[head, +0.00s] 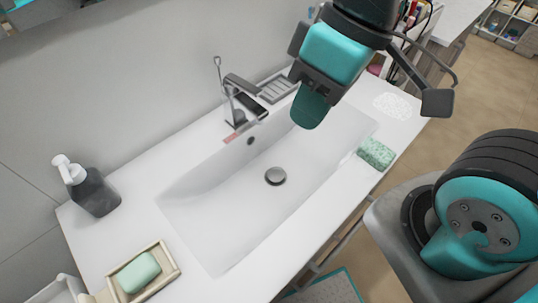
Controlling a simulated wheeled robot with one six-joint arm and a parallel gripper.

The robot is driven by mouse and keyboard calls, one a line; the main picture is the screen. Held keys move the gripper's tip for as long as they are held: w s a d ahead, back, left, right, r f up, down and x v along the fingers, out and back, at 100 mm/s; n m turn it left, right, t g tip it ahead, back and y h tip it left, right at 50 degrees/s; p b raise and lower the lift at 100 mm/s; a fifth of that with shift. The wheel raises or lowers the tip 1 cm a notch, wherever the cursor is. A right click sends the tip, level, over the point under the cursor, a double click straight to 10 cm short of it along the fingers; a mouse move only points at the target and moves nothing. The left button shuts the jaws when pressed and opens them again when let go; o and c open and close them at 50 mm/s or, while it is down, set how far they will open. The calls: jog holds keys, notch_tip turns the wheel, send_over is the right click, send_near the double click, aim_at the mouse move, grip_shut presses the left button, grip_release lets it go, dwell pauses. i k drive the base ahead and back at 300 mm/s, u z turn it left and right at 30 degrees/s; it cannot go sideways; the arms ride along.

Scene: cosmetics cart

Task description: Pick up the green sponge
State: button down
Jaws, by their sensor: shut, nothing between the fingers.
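The green sponge (376,153) is a speckled light-green block. It lies on the white counter at the right edge of the sink, near the front edge. My gripper (310,106) hangs above the back right part of the sink, up and to the left of the sponge and apart from it. Its teal fingertips are together, with nothing seen between them. A second green item, a smooth soap bar (138,272), lies in a beige dish at the lower left.
The sink basin (225,215) has a dark drain plug (275,176) and a faucet (240,100) at its back. A dark soap dispenser (93,191) stands at the left. A white patterned patch (397,106) lies behind the sponge. The counter around the sponge is mostly clear.

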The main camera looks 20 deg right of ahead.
aim_at(379, 156)
jog(key=u, duration=0.55)
jog(key=k, duration=1.3)
jog(key=z, duration=0.35)
jog(key=i, duration=0.9)
jog(key=z, duration=0.65)
